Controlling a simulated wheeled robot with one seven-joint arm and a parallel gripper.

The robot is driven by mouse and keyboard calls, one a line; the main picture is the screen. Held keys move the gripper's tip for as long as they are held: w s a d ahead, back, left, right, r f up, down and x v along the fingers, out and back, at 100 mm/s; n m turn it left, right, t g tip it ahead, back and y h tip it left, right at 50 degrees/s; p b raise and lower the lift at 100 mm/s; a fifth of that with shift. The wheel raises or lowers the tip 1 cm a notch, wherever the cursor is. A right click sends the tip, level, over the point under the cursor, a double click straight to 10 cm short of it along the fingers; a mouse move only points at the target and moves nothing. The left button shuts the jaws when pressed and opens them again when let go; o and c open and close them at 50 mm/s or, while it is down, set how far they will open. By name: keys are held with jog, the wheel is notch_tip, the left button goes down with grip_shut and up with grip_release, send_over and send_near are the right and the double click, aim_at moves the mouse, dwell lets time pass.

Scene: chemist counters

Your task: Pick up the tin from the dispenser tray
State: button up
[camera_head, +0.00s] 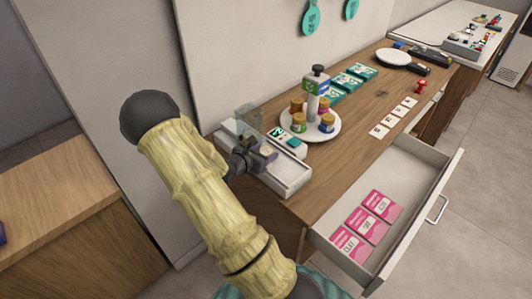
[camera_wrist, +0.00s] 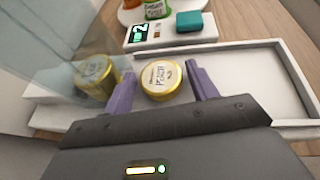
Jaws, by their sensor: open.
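The tin (camera_wrist: 160,79) is a short round can with a gold rim and a pale lid printed "PEACH". In the wrist view it sits in the dispenser tray (camera_wrist: 268,107), between the purple fingers of my gripper (camera_wrist: 157,85). The fingers are open, with a small gap on each side of the tin. In the head view my gripper (camera_head: 262,158) is low over the tray (camera_head: 290,178), and the tin is hidden there.
A display box (camera_wrist: 172,33) with a teal block (camera_wrist: 195,21) stands just behind the tray. Teal boxes (camera_head: 350,82) lie beyond. An open drawer (camera_head: 405,230) with pink packets is at the right.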

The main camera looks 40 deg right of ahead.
aim_at(264, 153)
jog(key=c, duration=0.8)
jog(key=shift+o, duration=0.2)
notch_tip(264, 153, up, 18)
jog(key=shift+p, duration=0.35)
